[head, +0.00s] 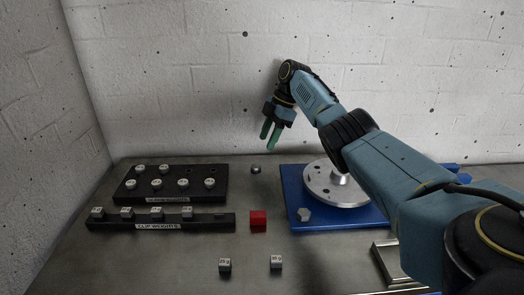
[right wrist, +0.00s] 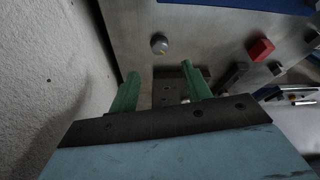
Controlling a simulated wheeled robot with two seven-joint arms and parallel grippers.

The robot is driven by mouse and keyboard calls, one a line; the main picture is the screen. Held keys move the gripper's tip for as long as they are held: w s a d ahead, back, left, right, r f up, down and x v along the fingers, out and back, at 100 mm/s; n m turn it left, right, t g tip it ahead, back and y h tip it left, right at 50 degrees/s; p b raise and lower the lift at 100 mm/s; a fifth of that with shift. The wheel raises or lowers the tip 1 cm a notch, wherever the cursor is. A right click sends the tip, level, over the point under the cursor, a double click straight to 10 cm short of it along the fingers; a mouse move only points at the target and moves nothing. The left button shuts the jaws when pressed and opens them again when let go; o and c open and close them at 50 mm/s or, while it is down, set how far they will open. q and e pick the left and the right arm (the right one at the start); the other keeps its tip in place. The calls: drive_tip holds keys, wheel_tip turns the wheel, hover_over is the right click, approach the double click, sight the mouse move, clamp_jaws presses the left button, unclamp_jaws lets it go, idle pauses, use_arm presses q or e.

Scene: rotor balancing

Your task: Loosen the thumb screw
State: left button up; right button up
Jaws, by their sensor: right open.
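A silver knob-like piece (head: 304,214) stands at the front left of the blue base plate (head: 340,224), beside the round metal rotor disc (head: 335,188). A small round metal knob (head: 255,169) sits on the table left of the plate; it also shows in the right wrist view (right wrist: 159,44). I cannot tell for sure which is the thumb screw. My right gripper (head: 269,135) is open, green fingers pointing down, high above the table near the back wall. In the right wrist view its fingers (right wrist: 162,84) are apart with nothing held. My left gripper is not in view.
A black rack (head: 170,197) with several weights stands at the left, behind a long black clip weight strip (head: 190,226). A red block (head: 258,219) lies beside the strip. Two small weights (head: 225,264) (head: 276,262) lie in front. My right arm covers the plate's right side.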

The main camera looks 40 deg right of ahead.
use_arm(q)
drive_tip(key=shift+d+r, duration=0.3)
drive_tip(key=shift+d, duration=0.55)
use_arm(e)
drive_tip(key=v, duration=0.4)
drive_tip(key=shift+s+d+r, duration=0.1)
drive_tip(key=shift+r, duration=0.15)
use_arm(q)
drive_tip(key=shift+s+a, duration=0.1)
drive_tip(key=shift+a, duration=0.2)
